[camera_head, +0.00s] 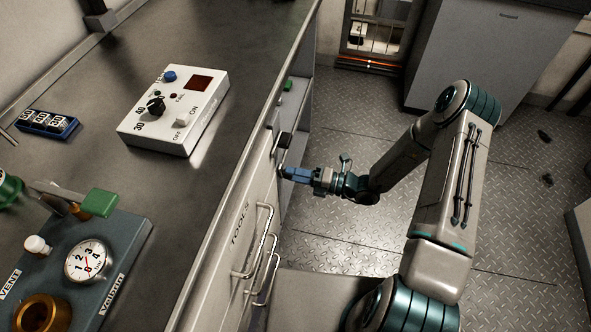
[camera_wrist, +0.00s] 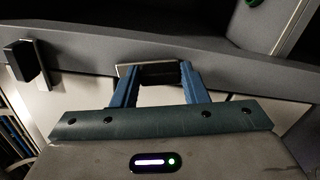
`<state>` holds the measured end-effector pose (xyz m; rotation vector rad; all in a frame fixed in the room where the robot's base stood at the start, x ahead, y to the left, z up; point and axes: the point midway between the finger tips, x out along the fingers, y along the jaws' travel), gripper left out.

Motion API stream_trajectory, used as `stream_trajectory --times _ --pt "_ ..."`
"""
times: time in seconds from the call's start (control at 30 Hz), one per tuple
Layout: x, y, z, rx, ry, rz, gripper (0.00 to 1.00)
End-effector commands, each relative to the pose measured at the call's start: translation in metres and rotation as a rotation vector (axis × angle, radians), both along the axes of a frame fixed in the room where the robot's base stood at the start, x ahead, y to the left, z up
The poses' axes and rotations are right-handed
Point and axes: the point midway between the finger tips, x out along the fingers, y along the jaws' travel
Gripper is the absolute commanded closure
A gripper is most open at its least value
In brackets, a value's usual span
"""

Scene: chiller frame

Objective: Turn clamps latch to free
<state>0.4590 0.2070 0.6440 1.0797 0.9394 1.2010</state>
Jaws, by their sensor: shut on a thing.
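My gripper (camera_head: 284,172) reaches the front of the cabinet under the counter, just below the counter's edge. In the wrist view its two blue fingers (camera_wrist: 160,72) stand on either side of a dark latch (camera_wrist: 160,76) on a light metal plate, and they are shut on it. The fingers partly hide this latch, and no label on it can be read. A second black latch (camera_wrist: 20,60) on its own metal plate sits to the left, apart from the fingers. A black latch (camera_head: 285,139) also shows beyond my gripper in the head view.
A drawer front marked TOOLS (camera_head: 240,222) with metal handles (camera_head: 262,240) lies nearer than my gripper. On the counter (camera_head: 190,190) stand a white switch box (camera_head: 175,108), a blue digit block (camera_head: 47,123) and a gauge panel (camera_head: 122,235).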

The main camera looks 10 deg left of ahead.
Motion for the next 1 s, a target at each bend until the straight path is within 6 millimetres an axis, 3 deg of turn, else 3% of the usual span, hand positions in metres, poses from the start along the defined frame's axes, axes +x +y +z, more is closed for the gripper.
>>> stream_trajectory --times 0.4,1.0 --pt "0.0024 -0.0008 -0.0002 0.03 0.216 -0.001 0.83" --pt "0.0028 -0.0011 -0.0014 0.035 0.259 -0.003 0.83"
